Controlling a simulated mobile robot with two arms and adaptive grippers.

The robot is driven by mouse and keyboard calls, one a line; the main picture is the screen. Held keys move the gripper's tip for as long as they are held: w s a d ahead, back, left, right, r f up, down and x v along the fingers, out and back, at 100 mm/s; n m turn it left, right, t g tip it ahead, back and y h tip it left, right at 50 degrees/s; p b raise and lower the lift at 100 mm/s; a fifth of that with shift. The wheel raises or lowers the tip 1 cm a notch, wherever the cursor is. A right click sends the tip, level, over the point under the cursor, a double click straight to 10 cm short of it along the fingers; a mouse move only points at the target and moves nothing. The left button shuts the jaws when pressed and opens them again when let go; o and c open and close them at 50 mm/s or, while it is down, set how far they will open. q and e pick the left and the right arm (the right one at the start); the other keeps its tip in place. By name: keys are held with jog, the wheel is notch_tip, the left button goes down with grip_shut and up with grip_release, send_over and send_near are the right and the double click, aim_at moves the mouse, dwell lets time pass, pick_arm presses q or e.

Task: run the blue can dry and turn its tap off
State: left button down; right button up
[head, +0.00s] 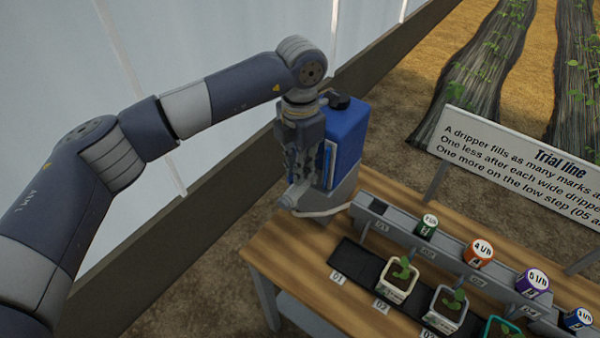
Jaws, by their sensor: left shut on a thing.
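The blue can (347,135) stands upright on a grey stand (345,188) at the far left end of the bench. It has a black cap on top and a narrow pale-edged strip with blue in it on its near side. My left gripper (297,178) points down in front of the can's left side, shut at the tap. The gripper hides the tap, so its handle position does not show. My right gripper is not in view.
A grey rail (400,222) on the wooden bench (290,250) carries several coloured, labelled drippers. Potted seedlings (398,280) stand in front at numbered places; place 01 is empty. A "Trial line" sign (520,165) stands behind. A wall is at left.

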pick_arm(q)
jog(key=shift+r+n+b, duration=0.1)
jog(key=shift+n+b, duration=0.7)
jog(key=shift+n, duration=0.5)
jog(key=shift+w+r, duration=0.1)
jog(key=c, duration=1.6)
grip_release()
jog(key=shift+c, duration=0.2)
notch_tip(320, 180, up, 12)
jog(key=shift+f, duration=0.2)
